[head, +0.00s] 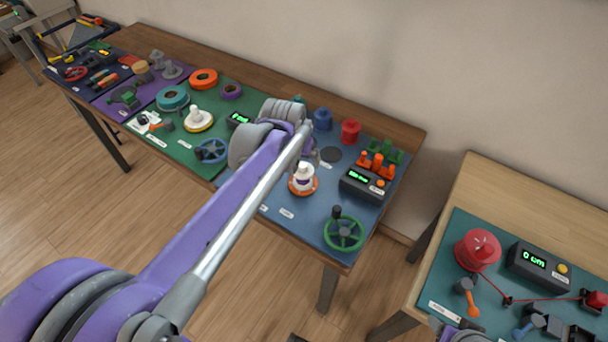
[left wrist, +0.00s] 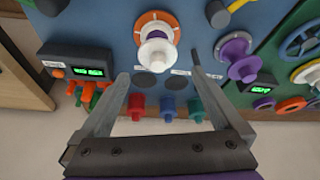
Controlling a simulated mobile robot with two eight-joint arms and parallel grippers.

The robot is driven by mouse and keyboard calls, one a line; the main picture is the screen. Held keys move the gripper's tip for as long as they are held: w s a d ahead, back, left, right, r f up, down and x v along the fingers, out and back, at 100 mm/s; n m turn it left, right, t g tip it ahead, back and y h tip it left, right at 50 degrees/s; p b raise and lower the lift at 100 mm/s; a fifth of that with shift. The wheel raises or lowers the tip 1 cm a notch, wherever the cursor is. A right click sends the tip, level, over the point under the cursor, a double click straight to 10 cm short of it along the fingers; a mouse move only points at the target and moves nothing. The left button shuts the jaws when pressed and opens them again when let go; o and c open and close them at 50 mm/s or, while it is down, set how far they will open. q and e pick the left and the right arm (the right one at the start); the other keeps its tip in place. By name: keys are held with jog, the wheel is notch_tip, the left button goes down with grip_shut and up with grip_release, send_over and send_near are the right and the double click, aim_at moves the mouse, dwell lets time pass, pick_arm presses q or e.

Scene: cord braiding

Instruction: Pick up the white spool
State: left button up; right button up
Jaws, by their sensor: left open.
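The white spool (head: 304,174) stands on an orange base on the blue mat, with a purple band showing near its lower part. In the left wrist view the white spool (left wrist: 157,54) is just beyond the gap between my fingertips. My left gripper (left wrist: 159,68) is open and empty, with one finger on each side of the picture. In the head view its fingers are mostly hidden behind my own arm, close above and behind the spool.
A purple spool (left wrist: 237,58) stands near the right finger. Red, blue and green spools (left wrist: 167,107) line the wall side. A black counter box (head: 364,184) and green handwheel (head: 344,233) are right of the white spool. Another table (head: 540,190) is at right.

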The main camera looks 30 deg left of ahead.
aim_at(302, 166)
pick_arm(q)
jog(key=shift+d+x, duration=0.2)
jog(key=shift+x, duration=2.9)
jog(key=shift+s, duration=0.15)
jog(key=c, duration=1.2)
